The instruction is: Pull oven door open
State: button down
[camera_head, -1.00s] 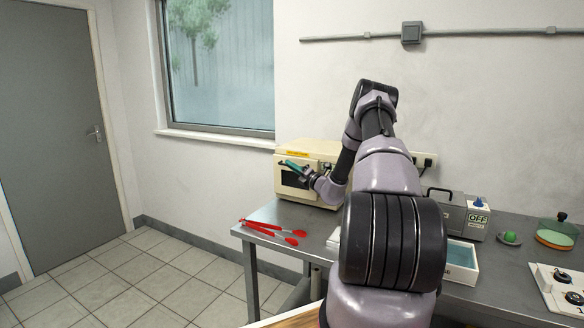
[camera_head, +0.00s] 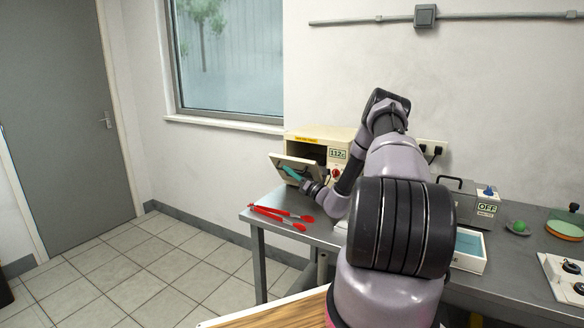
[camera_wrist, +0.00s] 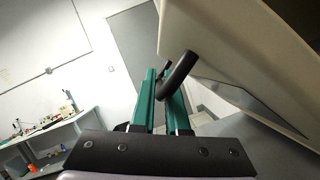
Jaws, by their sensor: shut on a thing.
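The cream oven (camera_head: 325,143) stands on the steel bench, with a yellow strip above its opening and a display at its right. Its door (camera_head: 283,163) is tilted down and outward, partly open, and part of the dark cavity shows above it. My gripper (camera_head: 291,172), with teal fingers, is at the door's top edge. In the wrist view my gripper (camera_wrist: 168,92) is shut on the black bar handle (camera_wrist: 178,75), which passes between the fingers. The cream door (camera_wrist: 230,50) fills the upper right there. My arm hides part of the oven's right side.
Red tongs (camera_head: 282,216) lie on the bench (camera_head: 318,237) in front of the oven, below the door. A grey box with an OFF label (camera_head: 482,205), a white tray (camera_head: 470,250) and a green item (camera_head: 518,228) stand to the right.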

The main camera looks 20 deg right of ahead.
jog(key=shift+s+f, duration=0.15)
jog(key=shift+f, duration=0.15)
jog(key=shift+a, duration=0.1)
